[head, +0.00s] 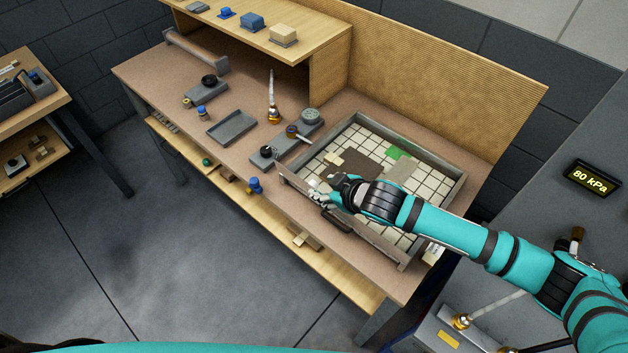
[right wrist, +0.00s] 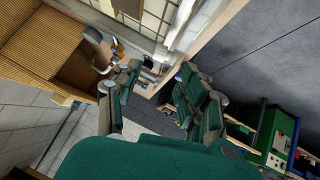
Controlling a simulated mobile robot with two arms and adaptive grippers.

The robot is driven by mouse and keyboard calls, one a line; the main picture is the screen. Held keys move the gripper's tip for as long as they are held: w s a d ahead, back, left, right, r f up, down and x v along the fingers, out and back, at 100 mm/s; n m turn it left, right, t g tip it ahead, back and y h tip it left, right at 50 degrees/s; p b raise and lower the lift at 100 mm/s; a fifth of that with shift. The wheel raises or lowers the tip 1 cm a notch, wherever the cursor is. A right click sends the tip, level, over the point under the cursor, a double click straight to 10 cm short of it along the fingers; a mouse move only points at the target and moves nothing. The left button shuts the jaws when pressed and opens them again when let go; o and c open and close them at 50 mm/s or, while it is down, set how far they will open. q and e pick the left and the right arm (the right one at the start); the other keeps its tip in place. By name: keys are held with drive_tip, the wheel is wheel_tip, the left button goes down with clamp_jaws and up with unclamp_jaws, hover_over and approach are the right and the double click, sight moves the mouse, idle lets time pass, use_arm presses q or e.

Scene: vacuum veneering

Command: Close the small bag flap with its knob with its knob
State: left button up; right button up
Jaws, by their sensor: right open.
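A grey-framed square bag tray with a white gridded bed (head: 420,208) lies on the bench's right part. A long grey-brown bar, which looks like the flap (head: 375,237), stands raised along its front edge. My right gripper (head: 326,204) is over the left part of this bar, its fingers open. I cannot tell whether it touches the bar, and it hides part of it. No knob on the flap can be made out. In the right wrist view the two green-grey fingers (right wrist: 160,98) are apart, with a pale frame edge (right wrist: 195,28) beyond them. My left gripper is not in view.
Brown, green (head: 398,152) and grey sheets lie on the bed. Left of it are a grey plate with a black knob (head: 266,152), a gauge (head: 310,115) and a shallow grey tray (head: 231,127). A display (head: 592,178) reads 80 kPa.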

sight(314, 184)
drive_tip(key=x, duration=0.4)
drive_tip(key=shift+w+a+f+p, duration=0.15)
drive_tip(key=shift+w+f+p, duration=0.05)
drive_tip(key=shift+p, duration=0.15)
drive_tip(key=shift+x, duration=1.2)
drive_tip(key=shift+w+f, duration=0.1)
drive_tip(key=shift+f, duration=0.15)
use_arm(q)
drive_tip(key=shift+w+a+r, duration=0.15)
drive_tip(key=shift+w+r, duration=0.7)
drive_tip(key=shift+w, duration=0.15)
use_arm(e)
drive_tip(key=shift+c, duration=0.3)
drive_tip(key=shift+r, duration=0.1)
drive_tip(key=c, duration=0.7)
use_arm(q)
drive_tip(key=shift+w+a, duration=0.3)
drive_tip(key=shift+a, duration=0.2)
use_arm(e)
clamp_jaws()
